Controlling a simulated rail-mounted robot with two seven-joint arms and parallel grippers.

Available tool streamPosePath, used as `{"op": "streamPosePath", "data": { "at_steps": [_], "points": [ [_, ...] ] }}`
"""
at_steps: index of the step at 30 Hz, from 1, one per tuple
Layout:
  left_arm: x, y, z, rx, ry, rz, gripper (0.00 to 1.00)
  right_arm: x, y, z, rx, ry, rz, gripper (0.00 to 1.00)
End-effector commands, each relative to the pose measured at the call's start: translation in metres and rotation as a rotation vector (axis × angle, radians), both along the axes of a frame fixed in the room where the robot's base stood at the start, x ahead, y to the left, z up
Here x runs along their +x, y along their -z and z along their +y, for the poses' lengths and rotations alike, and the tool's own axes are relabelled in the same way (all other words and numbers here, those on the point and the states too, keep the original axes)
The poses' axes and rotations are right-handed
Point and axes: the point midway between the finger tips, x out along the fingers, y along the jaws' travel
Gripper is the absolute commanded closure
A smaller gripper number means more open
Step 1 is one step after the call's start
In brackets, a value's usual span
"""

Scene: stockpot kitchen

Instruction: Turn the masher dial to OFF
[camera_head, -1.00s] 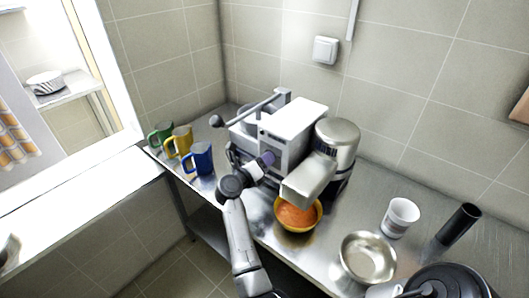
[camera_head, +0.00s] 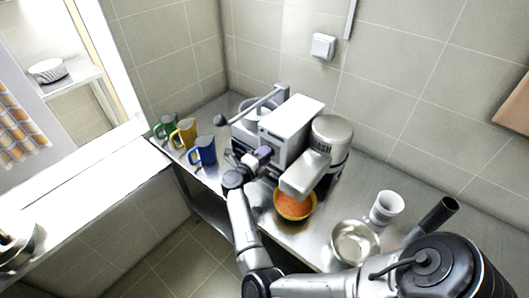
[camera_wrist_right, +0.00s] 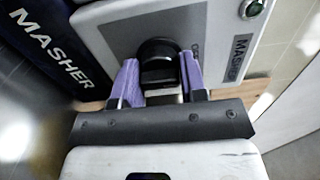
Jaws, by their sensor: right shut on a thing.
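The masher machine (camera_head: 291,127) is a pale box with a metal cylinder and spout on its right side, standing on the steel counter. Its dial (camera_wrist_right: 160,50) is a dark round knob on the pale front panel, seen in the right wrist view. My right gripper (camera_head: 263,155) is at the machine's front. In the wrist view its purple fingers (camera_wrist_right: 160,80) stand on both sides of the knob, shut on it. The gripper hides the dial in the head view. The dial's pointer setting cannot be read. My left gripper is not in view.
An orange-filled yellow bowl (camera_head: 294,204) sits below the spout. A steel bowl (camera_head: 355,243), a white cup (camera_head: 386,207) and a dark cylinder (camera_head: 437,213) stand to the right. Green, yellow and blue mugs (camera_head: 203,151) stand left. A lamp (camera_wrist_right: 252,8) is above the MASHER label.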

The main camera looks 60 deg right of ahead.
Motion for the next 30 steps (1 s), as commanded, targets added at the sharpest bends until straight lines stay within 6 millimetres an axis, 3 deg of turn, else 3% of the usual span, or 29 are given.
{"op": "streamPosePath", "data": {
  "at_steps": [19, 20, 26, 30],
  "points": [
    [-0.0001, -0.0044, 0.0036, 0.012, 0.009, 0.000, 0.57, 0.0002, 0.0008, -0.0001, 0.007, -0.001, 0.040, 0.84],
    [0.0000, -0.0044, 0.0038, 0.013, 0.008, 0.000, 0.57, 0.0002, 0.0008, -0.0001, 0.007, -0.001, 0.040, 0.58],
    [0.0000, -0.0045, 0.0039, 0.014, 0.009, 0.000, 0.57, 0.0001, 0.0006, -0.0001, 0.007, -0.001, 0.039, 0.39],
    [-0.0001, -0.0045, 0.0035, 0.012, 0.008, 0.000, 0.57, 0.0000, 0.0004, -0.0001, 0.006, 0.000, 0.039, 0.38]
  ]
}}
